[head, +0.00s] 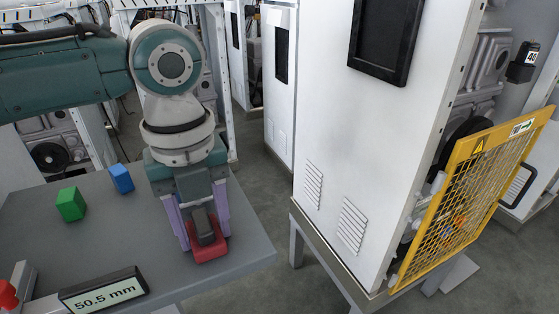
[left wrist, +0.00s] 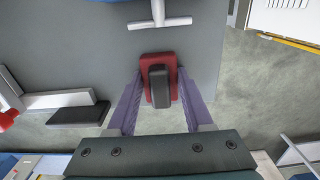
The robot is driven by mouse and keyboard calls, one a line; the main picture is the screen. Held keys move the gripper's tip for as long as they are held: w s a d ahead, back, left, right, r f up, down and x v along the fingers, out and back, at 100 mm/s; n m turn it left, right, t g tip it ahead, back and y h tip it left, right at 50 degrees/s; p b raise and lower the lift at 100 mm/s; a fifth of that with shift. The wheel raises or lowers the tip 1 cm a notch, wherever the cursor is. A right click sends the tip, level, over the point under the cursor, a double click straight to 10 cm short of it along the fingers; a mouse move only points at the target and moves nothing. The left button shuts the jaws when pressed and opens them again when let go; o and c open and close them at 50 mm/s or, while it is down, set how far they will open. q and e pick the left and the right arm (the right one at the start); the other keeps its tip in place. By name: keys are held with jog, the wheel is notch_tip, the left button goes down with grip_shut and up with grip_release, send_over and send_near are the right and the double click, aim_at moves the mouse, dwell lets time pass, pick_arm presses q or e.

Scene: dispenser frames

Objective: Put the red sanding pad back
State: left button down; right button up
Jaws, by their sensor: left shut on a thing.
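The red sanding pad (head: 210,254) has a flat red base and a dark grey grip on top. My left gripper (head: 205,238), with purple fingers, is shut on it near the right part of the grey table. In the left wrist view the pad (left wrist: 152,94) lies between the two fingertips (left wrist: 159,78). I cannot tell whether its base touches the table or is held just above it. My right gripper is in neither view.
On the grey table (head: 120,235) stand a green cube (head: 71,204), a blue cube (head: 121,178) and a display reading 50.5 mm (head: 103,290). A white T-shaped piece (left wrist: 159,22) is ahead in the wrist view. A white cabinet (head: 350,130) stands right, past a floor gap.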

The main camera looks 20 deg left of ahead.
aim_at(202, 219)
pick_arm(q)
jog(key=shift+c, duration=1.5)
grip_release()
notch_tip(202, 219, up, 12)
jog(key=p, duration=0.2)
jog(key=s+d+f+n+t+h, duration=0.2)
jog(key=s+d+f+n+h, duration=0.1)
jog(key=s+d+f+n, duration=0.65)
jog(key=s+a+n+t+y, duration=0.1)
jog(key=s+a+n, duration=0.5)
jog(key=n, duration=0.8)
jog(key=shift+s+a+r+t+y, duration=0.2)
jog(key=shift+s+t+y, duration=0.1)
jog(key=shift+y, duration=0.6)
jog(key=shift+n, duration=0.25)
